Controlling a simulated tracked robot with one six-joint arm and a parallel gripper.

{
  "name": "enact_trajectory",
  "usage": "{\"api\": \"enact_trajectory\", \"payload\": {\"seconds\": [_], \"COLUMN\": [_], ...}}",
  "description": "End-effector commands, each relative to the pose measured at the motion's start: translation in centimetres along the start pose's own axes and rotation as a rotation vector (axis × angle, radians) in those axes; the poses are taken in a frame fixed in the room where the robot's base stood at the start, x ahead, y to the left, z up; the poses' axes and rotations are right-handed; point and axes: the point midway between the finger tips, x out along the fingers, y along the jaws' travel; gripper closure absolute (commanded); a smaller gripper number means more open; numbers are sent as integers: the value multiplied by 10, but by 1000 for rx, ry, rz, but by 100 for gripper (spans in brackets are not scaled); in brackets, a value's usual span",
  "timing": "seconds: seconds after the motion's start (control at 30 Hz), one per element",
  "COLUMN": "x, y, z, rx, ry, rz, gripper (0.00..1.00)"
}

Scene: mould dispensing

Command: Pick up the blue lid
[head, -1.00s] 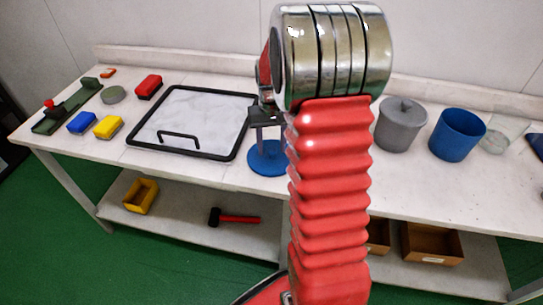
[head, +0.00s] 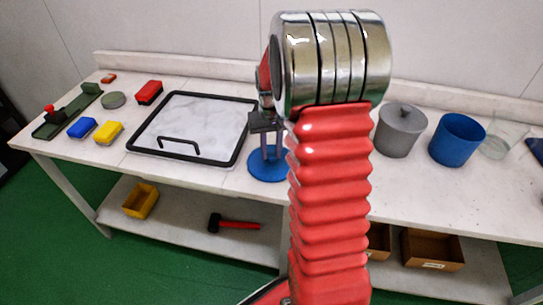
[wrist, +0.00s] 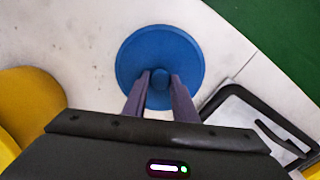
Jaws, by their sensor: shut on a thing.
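The blue lid (head: 267,170) is a round disc on the white table, right of the black-framed tray; my red arm hides part of its right side. In the wrist view the lid (wrist: 185,52) has a small round knob (wrist: 160,80) at its middle. My gripper (head: 270,154) points down over the lid, and its fingers also show in the wrist view (wrist: 160,88). The two fingers stand on either side of the knob and are shut on it. I cannot tell whether the lid is clear of the table.
The black-framed tray (head: 240,150) lies close on the left. A grey lidded pot (head: 399,135), a blue bucket (head: 456,140) and a clear container (head: 500,138) stand right of my arm. Red, blue and yellow blocks lie at the far left. A shelf runs below.

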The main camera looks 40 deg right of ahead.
Motion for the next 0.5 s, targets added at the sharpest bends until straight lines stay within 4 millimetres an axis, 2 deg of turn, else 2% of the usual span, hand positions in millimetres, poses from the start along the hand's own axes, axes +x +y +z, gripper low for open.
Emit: {"api": "enact_trajectory", "payload": {"seconds": [0.23,0.5], "x": [-21,-69], "y": [0,0], "z": [-1,-1], "rx": [0,-1], "ry": [3,5], "rz": [0,0], "gripper": [100,100]}}
